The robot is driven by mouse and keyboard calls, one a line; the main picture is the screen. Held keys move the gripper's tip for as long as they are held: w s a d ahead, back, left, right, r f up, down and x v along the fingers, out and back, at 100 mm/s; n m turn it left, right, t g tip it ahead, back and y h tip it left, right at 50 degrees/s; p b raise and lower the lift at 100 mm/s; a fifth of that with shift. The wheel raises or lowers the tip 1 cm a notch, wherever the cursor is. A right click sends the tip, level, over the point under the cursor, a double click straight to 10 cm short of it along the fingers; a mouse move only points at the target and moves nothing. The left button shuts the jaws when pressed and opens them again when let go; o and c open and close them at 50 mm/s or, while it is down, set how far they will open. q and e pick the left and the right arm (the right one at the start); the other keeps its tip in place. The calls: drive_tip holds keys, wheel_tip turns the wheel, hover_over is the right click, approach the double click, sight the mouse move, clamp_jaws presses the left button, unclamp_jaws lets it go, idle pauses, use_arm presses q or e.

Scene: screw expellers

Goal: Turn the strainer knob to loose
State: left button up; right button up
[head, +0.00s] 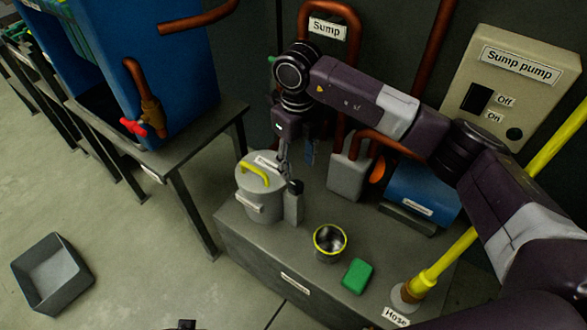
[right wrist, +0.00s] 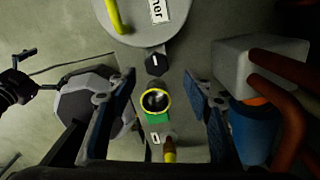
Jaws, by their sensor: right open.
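The strainer (head: 258,207) is a grey pot with a yellow-handled lid on the dark bench. The strainer knob (head: 295,187) is black and sits on a grey post at the pot's right side. In the right wrist view the knob (right wrist: 155,63) shows a short white mark, and part of the strainer lid (right wrist: 145,20) shows beyond it. My right gripper (head: 297,158) points down above the knob, open and empty. In the right wrist view its fingers (right wrist: 160,102) stand wide apart, not touching the knob. A dark tip at the head view's bottom edge may be my left gripper (head: 187,324).
A yellow-rimmed cup (head: 329,243) and a green block (head: 357,276) stand on the bench near the strainer. A grey box (head: 349,176), copper pipes and the blue pump (head: 422,192) are behind. A yellow hose (head: 440,265) rises at right. A blue tank (head: 165,60) is left.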

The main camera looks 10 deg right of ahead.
sight(297, 186)
drive_tip(key=f, duration=0.4)
drive_tip(key=s+f, duration=0.1)
drive_tip(key=f, duration=0.1)
drive_tip(key=shift+f+b, duration=0.1)
drive_tip(key=shift+b, duration=0.25)
use_arm(q)
drive_tip(key=v, duration=0.3)
drive_tip(key=shift+w+d+r, duration=0.1)
drive_tip(key=shift+w, duration=0.2)
use_arm(e)
drive_tip(key=shift+f, duration=0.45)
drive_tip(key=shift+c, duration=0.2)
drive_tip(key=c, duration=1.1)
drive_tip(key=shift+w, duration=0.1)
